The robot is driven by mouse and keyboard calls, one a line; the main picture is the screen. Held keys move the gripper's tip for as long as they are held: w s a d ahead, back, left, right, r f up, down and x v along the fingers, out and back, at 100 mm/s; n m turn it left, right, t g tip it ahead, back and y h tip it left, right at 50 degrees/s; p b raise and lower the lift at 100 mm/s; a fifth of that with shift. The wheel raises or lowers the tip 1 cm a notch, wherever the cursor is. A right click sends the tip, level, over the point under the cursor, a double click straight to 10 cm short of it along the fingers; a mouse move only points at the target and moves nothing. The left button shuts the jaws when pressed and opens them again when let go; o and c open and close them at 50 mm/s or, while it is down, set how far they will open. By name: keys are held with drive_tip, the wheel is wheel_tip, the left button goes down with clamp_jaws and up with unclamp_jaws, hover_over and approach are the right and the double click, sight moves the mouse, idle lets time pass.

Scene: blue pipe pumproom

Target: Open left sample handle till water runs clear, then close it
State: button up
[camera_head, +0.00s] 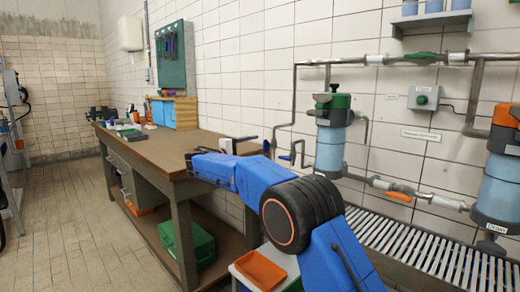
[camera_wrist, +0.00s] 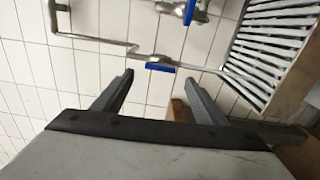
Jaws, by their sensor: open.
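Two small blue handles sit on thin pipes at the white tiled wall. The left blue handle (camera_head: 266,146) is just beyond my gripper (camera_head: 243,142) in the head view; the other blue handle (camera_head: 285,158) is a little to its right. In the wrist view, one blue handle (camera_wrist: 160,67) lies across its pipe, ahead of and between my open fingertips (camera_wrist: 159,80). Another blue handle (camera_wrist: 189,12) shows at the top edge. My gripper is open and empty, apart from the handles as far as I can tell. No running water is visible.
A wooden workbench (camera_head: 170,145) stands left of the pipes, with a green box (camera_head: 187,243) below. A slatted drain grate (camera_head: 430,245) runs along the wall at right. A blue tank (camera_head: 330,148) and an orange-handled valve (camera_head: 398,196) are right of the handles.

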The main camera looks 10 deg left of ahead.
drive_tip(key=v, duration=1)
drive_tip(key=shift+a, duration=0.15)
